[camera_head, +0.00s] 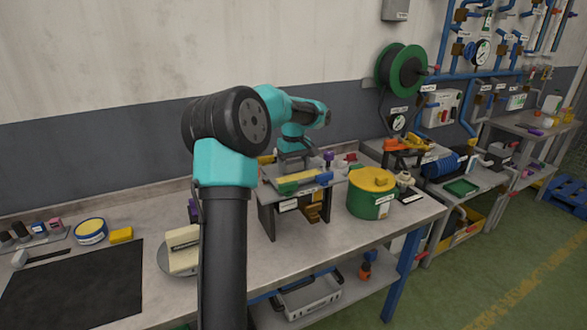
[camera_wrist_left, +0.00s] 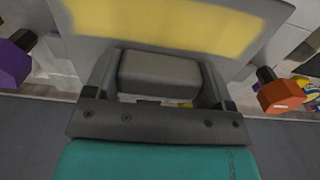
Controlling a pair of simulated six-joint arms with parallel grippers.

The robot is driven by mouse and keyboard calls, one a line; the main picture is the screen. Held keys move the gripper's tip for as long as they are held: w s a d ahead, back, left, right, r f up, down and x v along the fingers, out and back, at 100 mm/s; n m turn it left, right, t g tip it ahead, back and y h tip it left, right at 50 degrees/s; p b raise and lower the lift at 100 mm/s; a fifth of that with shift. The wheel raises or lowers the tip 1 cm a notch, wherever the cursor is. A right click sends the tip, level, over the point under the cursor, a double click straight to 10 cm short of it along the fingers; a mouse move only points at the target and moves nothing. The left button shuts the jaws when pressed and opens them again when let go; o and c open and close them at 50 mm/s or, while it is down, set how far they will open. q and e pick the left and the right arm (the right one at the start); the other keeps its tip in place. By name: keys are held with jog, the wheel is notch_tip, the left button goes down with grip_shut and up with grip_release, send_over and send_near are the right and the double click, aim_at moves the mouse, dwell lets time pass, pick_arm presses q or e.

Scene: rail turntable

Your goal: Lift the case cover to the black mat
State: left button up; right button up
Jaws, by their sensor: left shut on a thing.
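The case cover (camera_head: 302,177) is a grey plate with a yellow patch, at the top of a dark-legged stand in the middle of the bench in the head view. The cover (camera_wrist_left: 165,28) fills the top of the left wrist view. My left gripper (camera_head: 294,164) is shut on the grey block-like handle (camera_wrist_left: 160,74) of the cover, with one finger on each side. Whether the cover touches what is below it is hidden. The black mat (camera_head: 72,288) lies bare at the bench's front left. My right gripper is not in view.
A purple knob (camera_wrist_left: 14,62) and an orange knob (camera_wrist_left: 281,93) flank the cover in the left wrist view. A green and yellow drum (camera_head: 371,192) stands right of the stand. A round plate with a cream block (camera_head: 183,250) sits between mat and stand.

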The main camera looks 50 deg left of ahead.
aim_at(293, 161)
pick_arm(q)
notch_tip(293, 161, up, 10)
jog(key=shift+f, duration=0.2)
dwell(0.8)
